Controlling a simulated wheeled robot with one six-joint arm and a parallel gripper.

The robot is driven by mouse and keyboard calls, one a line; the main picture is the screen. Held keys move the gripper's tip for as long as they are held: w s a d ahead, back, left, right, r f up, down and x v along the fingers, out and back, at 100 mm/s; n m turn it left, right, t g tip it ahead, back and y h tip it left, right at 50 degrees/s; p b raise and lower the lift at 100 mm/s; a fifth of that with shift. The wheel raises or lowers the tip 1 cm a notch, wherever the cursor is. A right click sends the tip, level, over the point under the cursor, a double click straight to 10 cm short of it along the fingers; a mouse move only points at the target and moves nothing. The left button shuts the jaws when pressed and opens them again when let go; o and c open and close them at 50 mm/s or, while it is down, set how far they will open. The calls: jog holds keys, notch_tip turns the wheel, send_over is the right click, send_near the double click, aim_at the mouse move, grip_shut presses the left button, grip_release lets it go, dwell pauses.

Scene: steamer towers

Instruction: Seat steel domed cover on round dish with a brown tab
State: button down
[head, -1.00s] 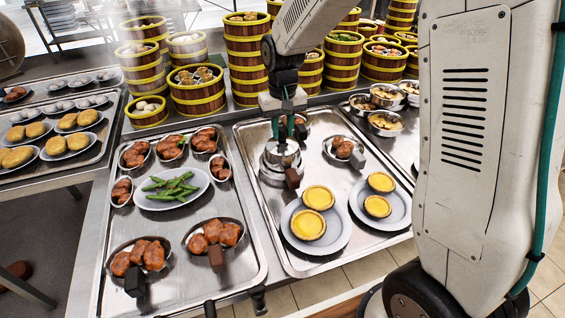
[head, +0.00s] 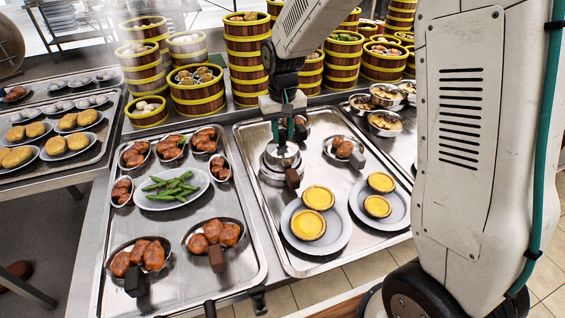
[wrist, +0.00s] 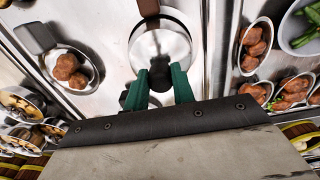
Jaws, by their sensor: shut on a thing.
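My gripper (head: 284,133) is shut on the knob of the steel domed cover (head: 283,157), its green fingers pointing down. The cover is over the round steel dish (head: 268,171), whose brown tab (head: 292,179) points toward the front. In the wrist view the shiny cover (wrist: 160,45) lies beyond the fingertips (wrist: 160,86), with the brown tab (wrist: 148,8) at the top edge. The dish's inside is hidden. I cannot tell whether the cover's rim fully touches the dish.
The steel tray (head: 318,178) also holds a meat dish with a grey tab (head: 342,148) to the right and plates of yellow tarts (head: 312,224) in front. A tray of meat dishes (head: 250,250) lies left. Bamboo steamer towers (head: 246,60) stand behind.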

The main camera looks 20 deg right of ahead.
jog(key=shift+f, duration=0.35)
dwell(0.3)
jog(key=c, duration=1.1)
grip_release()
jog(key=shift+r, duration=0.1)
notch_tip(320, 180, up, 8)
jog(key=shift+f, duration=0.15)
